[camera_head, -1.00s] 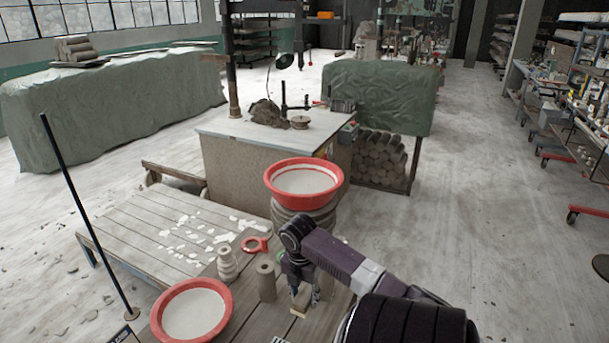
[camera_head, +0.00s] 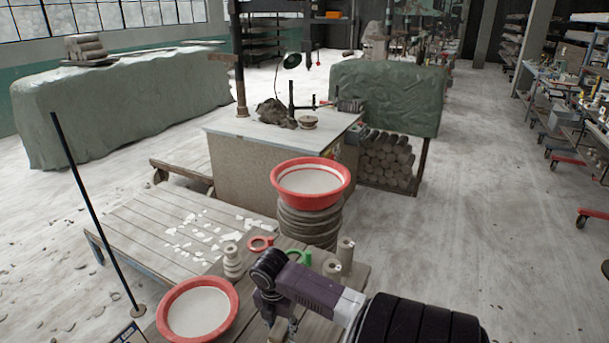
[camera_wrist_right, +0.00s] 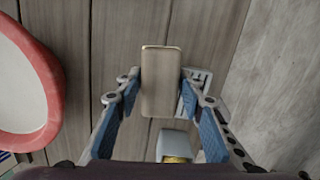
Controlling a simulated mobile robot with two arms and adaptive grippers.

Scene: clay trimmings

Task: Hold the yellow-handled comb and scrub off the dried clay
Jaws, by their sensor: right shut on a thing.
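My right gripper (camera_head: 274,318) is over the plank table at the bottom of the head view. In the right wrist view its fingers (camera_wrist_right: 158,84) are closed on the sides of a tan, flat-faced block (camera_wrist_right: 161,88). It shows only slightly below the gripper in the head view (camera_head: 279,330). I cannot tell whether it is part of the comb. A pale grey piece with a yellow patch (camera_wrist_right: 177,157) lies low between the fingers in the wrist view; I cannot make out comb teeth. White dried clay flakes (camera_head: 201,232) lie on the low slatted platform. My left gripper is not in view.
A red-rimmed bowl (camera_head: 233,315) stands left of my right gripper. Another red bowl (camera_head: 345,178) rests on a stacked stand. Clay spools (camera_head: 233,262), a red ring (camera_head: 261,243), a green tool (camera_head: 299,258) and a slotted grey piece (camera_wrist_right: 204,77) are nearby. A thin black pole (camera_head: 95,210) stands at left.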

